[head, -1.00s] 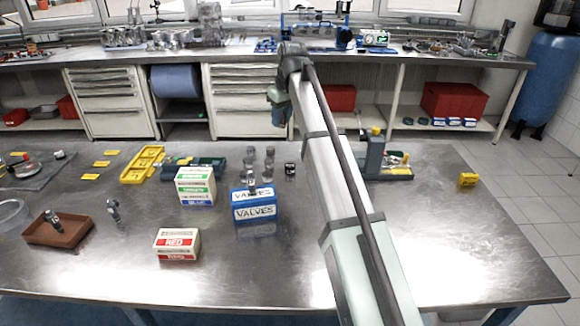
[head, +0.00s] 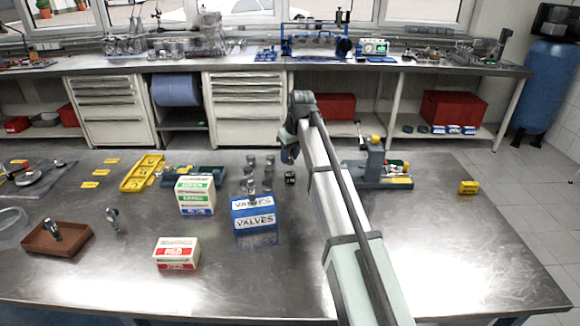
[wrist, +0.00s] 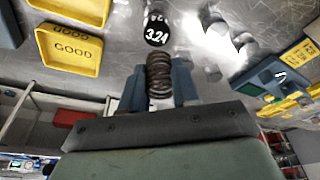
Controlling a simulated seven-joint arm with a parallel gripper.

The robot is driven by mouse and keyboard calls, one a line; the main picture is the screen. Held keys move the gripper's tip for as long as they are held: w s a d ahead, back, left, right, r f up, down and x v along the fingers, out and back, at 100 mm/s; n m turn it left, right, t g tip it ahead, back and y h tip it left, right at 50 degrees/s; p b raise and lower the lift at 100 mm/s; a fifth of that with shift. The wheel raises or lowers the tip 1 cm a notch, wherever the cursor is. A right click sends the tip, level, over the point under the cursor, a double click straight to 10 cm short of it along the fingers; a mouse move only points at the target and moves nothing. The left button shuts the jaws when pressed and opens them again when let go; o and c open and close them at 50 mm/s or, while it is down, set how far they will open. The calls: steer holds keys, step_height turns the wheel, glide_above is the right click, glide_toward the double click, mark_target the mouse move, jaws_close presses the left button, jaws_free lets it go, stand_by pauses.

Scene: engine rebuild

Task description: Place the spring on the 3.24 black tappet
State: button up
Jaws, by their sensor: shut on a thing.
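My gripper (wrist: 158,77) is shut on a dark coil spring (wrist: 159,71), which sits between its two blue-grey fingers in the wrist view. The black tappet (wrist: 157,35), with "3.24" in white on its top, lies just beyond the spring's end. A gap between spring and tappet cannot be judged from this angle. In the head view the black tappet (head: 290,178) stands on the steel bench, right of some grey metal cylinders (head: 250,172). My gripper's fingers and the spring cannot be made out in the head view.
Shiny cylinders (wrist: 215,32) stand close to the right of the tappet in the wrist view. A yellow "GOOD" tray (wrist: 68,50) is at left. In the head view a blue VALVES box (head: 254,213) stands in front of the cylinders. The bench's front right is clear.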

mark_target(288, 173)
steer(key=shift+f, duration=2.15)
steer(key=shift+f, duration=0.15)
steer(key=o, duration=1)
steer(key=shift+o, duration=0.2)
steer(key=v, duration=1.2)
steer(key=shift+d+r, duration=0.1)
steer(key=shift+r, duration=0.1)
